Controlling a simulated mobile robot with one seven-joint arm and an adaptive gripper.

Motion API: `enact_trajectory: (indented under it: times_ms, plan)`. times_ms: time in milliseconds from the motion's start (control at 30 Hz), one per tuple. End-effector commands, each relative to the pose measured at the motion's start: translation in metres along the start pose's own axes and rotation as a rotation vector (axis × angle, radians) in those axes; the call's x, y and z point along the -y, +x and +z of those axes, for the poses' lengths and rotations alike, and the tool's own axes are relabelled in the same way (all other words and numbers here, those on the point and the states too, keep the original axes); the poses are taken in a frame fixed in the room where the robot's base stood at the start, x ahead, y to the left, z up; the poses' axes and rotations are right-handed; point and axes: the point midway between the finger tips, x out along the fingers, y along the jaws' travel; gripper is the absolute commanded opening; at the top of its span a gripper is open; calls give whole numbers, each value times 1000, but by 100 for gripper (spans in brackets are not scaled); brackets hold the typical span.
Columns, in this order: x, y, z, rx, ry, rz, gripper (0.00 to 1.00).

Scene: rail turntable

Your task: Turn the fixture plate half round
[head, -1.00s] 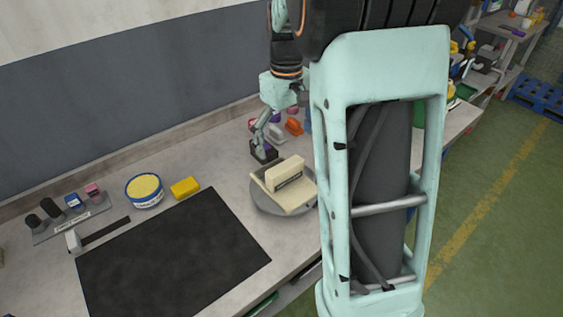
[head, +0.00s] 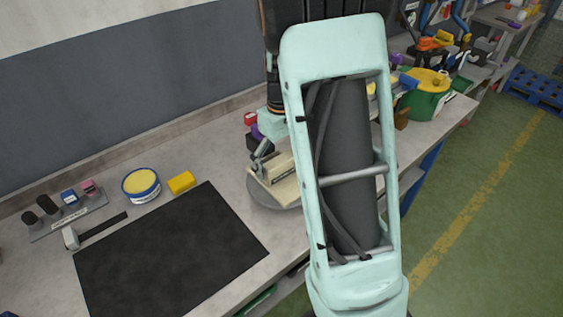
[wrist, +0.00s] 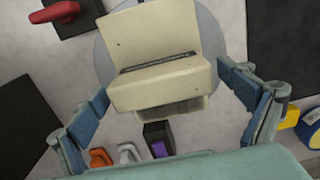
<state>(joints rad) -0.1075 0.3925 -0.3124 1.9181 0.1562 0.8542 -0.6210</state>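The cream fixture plate (head: 289,192) with its upright block (head: 281,168) sits on the round grey turntable (head: 259,193). It is partly hidden by my arm in the head view. In the wrist view the fixture plate (wrist: 155,28) lies on the grey disc (wrist: 213,32), with the block (wrist: 160,80) nearest me. My gripper (wrist: 165,85) is open, one finger on each side of the block, with visible gaps. In the head view my gripper (head: 258,166) is at the block's left end.
A black block with a red handle (wrist: 60,11) and one with a purple part (wrist: 158,143) stand near the disc. A black mat (head: 170,255), yellow block (head: 181,182) and yellow-topped tub (head: 141,186) lie left. Bare bench separates mat and turntable.

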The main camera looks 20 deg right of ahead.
Motion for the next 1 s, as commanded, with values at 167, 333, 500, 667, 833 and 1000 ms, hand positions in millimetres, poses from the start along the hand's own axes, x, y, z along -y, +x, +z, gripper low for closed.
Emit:
enact_trajectory:
  times_ms: [167, 333, 500, 667, 833, 1000]
  plan:
    - [0, 0, 0, 0, 0, 0, 73]
    - [0, 0, 0, 0, 0, 0, 54]
    - [0, 0, 0, 0, 0, 0, 36]
    - [0, 0, 0, 0, -7, 0, 36]
    - [0, 1, 0, -1, -49, -1, 36]
    - [0, 2, 0, -1, -146, 0, 36]
